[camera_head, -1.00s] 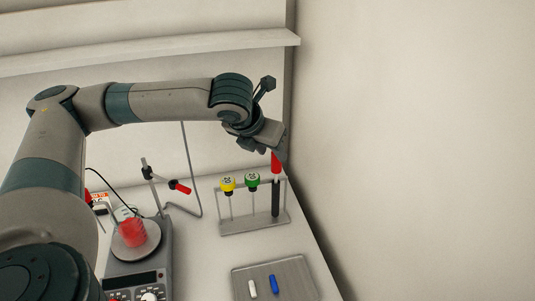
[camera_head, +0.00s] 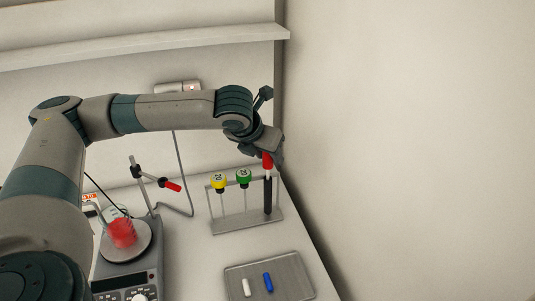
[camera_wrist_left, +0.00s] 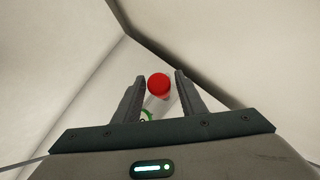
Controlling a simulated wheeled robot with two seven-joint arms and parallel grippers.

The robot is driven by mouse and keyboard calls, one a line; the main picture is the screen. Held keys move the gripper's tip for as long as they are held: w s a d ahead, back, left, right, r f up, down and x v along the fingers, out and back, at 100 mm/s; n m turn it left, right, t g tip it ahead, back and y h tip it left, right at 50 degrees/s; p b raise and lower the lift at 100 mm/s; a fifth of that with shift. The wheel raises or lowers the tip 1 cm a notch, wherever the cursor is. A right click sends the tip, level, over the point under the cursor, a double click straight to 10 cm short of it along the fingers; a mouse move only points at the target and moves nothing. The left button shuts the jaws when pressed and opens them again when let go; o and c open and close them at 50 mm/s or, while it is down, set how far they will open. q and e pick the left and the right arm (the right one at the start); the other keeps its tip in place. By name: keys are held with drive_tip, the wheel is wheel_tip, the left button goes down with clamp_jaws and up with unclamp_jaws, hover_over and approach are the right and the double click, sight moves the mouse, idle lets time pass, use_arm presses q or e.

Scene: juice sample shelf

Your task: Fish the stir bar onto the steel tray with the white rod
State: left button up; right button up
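My left gripper (camera_head: 269,154) is at the red-topped rod (camera_head: 267,162) in the rack. In the left wrist view the red top (camera_wrist_left: 158,86) lies between my two parted fingers (camera_wrist_left: 158,92), with a narrow gap on each side. This rod's lower part looks black in the head view. A yellow-topped rod (camera_head: 219,181) and a green-topped rod (camera_head: 244,177) with thin pale shafts hang beside it. A beaker of red liquid (camera_head: 123,234) stands on the stirrer plate (camera_head: 139,249); no stir bar shows in it. My right gripper is out of view.
The rack (camera_head: 236,226) stands on the white bench near its right edge. A clamp stand with a red-tipped arm (camera_head: 172,186) rises behind the stirrer (camera_head: 134,281). A shelf (camera_head: 130,51) runs along the back wall. Bare bench lies between stirrer and tray.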

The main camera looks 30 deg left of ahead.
use_arm(q)
clamp_jaws()
drive_tip(key=shift+r+p, duration=0.6)
drive_tip(key=shift+p, duration=0.5)
idle(1.1)
drive_tip(key=shift+r, duration=0.2)
drive_tip(key=shift+r+p, duration=2.45)
drive_tip(key=shift+p, duration=0.8)
drive_tip(key=shift+r+p, duration=1.2)
drive_tip(key=shift+p, duration=0.05)
wheel_tip(320, 180, up, 8)
drive_tip(key=shift+f, duration=0.25)
drive_tip(key=shift+r, duration=0.1)
